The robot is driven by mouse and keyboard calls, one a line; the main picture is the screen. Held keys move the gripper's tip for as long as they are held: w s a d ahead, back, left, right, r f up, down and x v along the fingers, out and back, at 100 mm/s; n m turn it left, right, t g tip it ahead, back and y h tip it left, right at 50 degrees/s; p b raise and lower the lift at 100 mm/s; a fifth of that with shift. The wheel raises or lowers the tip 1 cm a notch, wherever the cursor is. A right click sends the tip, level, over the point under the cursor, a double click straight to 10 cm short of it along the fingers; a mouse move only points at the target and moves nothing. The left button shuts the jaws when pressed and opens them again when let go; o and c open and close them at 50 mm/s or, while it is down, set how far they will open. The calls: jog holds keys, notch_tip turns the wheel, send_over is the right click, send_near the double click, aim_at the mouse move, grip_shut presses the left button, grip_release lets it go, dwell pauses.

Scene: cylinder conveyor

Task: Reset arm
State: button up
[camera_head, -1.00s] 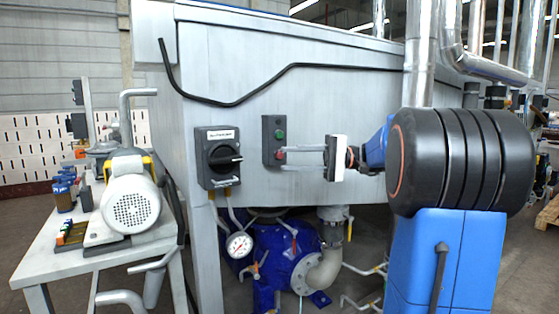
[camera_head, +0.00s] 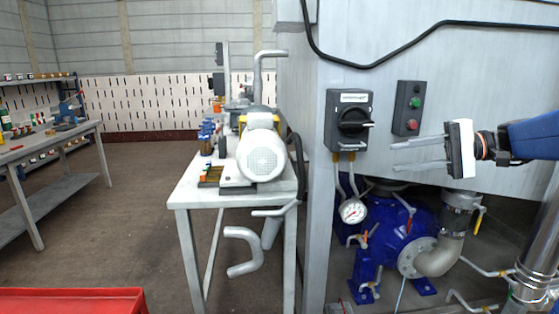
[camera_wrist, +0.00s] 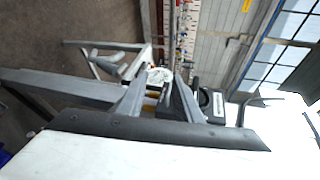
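My gripper (camera_head: 393,157) reaches in from the right in the head view, its two thin grey fingers pointing left. The fingers are apart with nothing between them. They appear just below a dark push-button box (camera_head: 408,108) with a green and a red button, on the grey machine's wall. I cannot tell how far they are from the wall. In the wrist view, grey fingers (camera_wrist: 128,100) extend from the white gripper body, and part of the rotary switch (camera_wrist: 213,106) shows beyond them.
A black rotary switch (camera_head: 350,120) is left of the button box. A gauge (camera_head: 353,211) and blue pump (camera_head: 395,235) sit below. A metal table (camera_head: 190,190) with a motor (camera_head: 262,158) stands left.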

jog(key=s+a+f+g+h, duration=0.2)
jog(key=s+a+f+h, duration=0.6)
jog(key=s+f, duration=0.5)
jog(key=s+d+f+n+t+h, duration=0.1)
jog(key=s+d+f+n+h, duration=0.1)
jog(key=s+f, duration=0.3)
jog(key=s+d+f+n+t+h, duration=0.1)
jog(key=s+d+f+n+h, duration=0.1)
jog(key=f, duration=0.6)
jog(key=s+d+h, duration=0.1)
jog(key=s+h, duration=0.1)
jog(key=s, duration=0.1)
jog(key=shift+s+d+f+h, duration=0.15)
jog(key=shift+h, duration=0.15)
